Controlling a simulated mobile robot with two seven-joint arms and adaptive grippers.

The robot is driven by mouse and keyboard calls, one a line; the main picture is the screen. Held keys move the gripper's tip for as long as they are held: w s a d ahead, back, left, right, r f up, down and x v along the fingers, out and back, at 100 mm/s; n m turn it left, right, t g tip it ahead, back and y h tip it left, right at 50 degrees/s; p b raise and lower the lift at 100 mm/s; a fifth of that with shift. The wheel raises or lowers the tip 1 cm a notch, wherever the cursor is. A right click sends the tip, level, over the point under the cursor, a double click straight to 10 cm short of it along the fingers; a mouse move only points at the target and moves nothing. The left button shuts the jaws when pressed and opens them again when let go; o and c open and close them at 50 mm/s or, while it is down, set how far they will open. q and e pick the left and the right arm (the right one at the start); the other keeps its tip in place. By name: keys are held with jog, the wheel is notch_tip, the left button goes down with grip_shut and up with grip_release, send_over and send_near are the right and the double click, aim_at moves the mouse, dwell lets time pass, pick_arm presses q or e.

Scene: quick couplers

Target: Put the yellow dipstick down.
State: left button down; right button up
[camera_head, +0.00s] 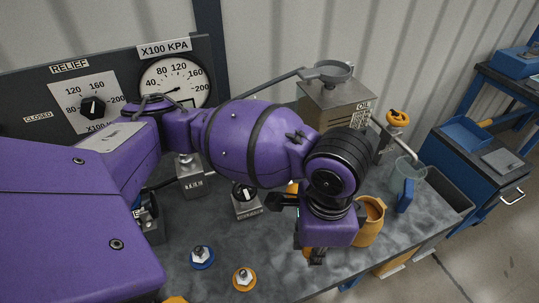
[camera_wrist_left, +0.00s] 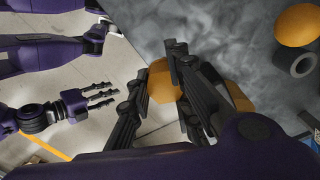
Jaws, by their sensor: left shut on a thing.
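My left gripper (camera_head: 316,256) hangs over the bench front, right of centre, mostly hidden in the head view by its own purple wrist. In the left wrist view its black fingers (camera_wrist_left: 155,85) are shut on a rounded orange-yellow part (camera_wrist_left: 164,78), which looks like the yellow dipstick's handle. The fingers and wrist hide the rest of it, and I cannot make out its rod. My right gripper (camera_wrist_left: 100,95) shows in the left wrist view with its fingers apart and nothing between them, away from the bench over the floor.
An orange jug (camera_head: 372,228) stands close right of my left gripper, with a blue-handled clear cup (camera_head: 408,172) beyond. The oil tank (camera_head: 333,105) with its funnel is behind. Two couplers, blue-ringed (camera_head: 202,257) and orange-ringed (camera_head: 244,278), sit at front left. Bare bench lies between them and the gripper.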

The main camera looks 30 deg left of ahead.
pick_arm(q)
jog(key=a+f, duration=0.1)
jog(key=f, duration=0.1)
jog(key=w+f, duration=0.1)
jog(key=f, duration=0.1)
jog(key=a+f+b, duration=0.1)
jog(key=f, duration=0.2)
jog(key=shift+w+a, duration=0.3)
jog(key=shift+w, duration=0.1)
jog(key=shift+r, duration=0.15)
pick_arm(e)
jog(key=shift+s+d+f, duration=0.15)
jog(key=shift+s+f, duration=0.1)
jog(key=shift+f, duration=0.4)
jog(key=shift+w+r, duration=0.1)
pick_arm(q)
jog(key=c, duration=1.6)
grip_release()
jog(key=shift+r+p, duration=1.05)
jog(key=shift+r, duration=4.95)
pick_arm(e)
jog(key=shift+w+a+r, duration=0.1)
jog(key=shift+a+r, duration=0.2)
jog(key=shift+r, duration=0.4)
